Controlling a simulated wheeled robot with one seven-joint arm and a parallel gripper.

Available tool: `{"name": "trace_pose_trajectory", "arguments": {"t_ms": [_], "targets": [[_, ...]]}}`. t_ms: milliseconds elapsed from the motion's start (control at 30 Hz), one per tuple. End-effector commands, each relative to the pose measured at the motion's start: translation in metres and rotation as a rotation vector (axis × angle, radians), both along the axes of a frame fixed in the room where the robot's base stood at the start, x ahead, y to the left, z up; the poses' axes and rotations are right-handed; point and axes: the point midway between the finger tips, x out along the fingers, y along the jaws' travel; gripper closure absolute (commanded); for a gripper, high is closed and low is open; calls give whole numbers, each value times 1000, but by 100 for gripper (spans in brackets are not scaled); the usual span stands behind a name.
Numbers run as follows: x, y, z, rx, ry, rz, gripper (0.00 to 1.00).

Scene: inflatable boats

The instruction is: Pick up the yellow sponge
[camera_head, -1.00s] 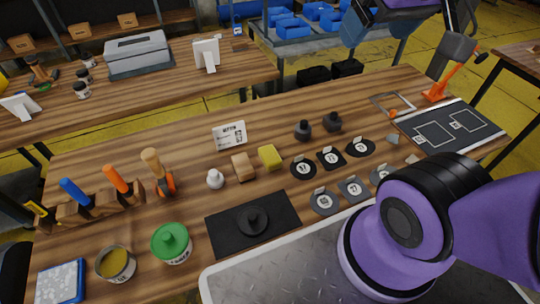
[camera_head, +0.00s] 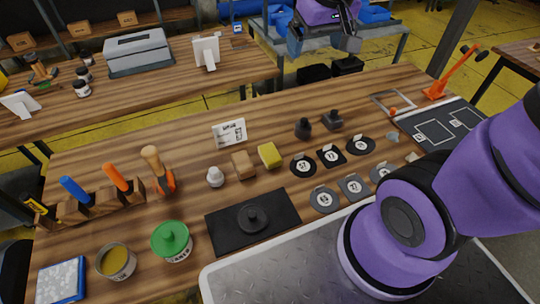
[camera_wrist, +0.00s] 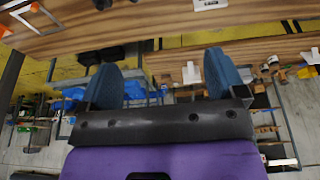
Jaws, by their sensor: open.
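The yellow sponge (camera_head: 270,156) lies on the wooden workbench in the head view, just right of a tan wooden block (camera_head: 243,165). My gripper (camera_head: 325,42) is above and beyond the far edge of the workbench, up and to the right of the sponge and well apart from it. In the wrist view my gripper (camera_wrist: 161,80) shows two blue fingers spread wide with nothing between them. The sponge cannot be made out in the wrist view.
A white knob-like piece (camera_head: 215,177) and a small sign (camera_head: 229,132) stand near the sponge. A black mat (camera_head: 288,213) is in front. Bare wood lies behind the sponge.

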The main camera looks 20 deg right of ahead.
Motion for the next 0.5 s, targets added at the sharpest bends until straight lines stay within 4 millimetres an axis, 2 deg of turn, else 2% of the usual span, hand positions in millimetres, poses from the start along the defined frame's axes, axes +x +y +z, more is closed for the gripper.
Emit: {"name": "trace_pose_trajectory", "arguments": {"t_ms": [200,500], "targets": [[40,9,-53,-3,71,3,11],[79,24,-137,-3,157,7,11]]}}
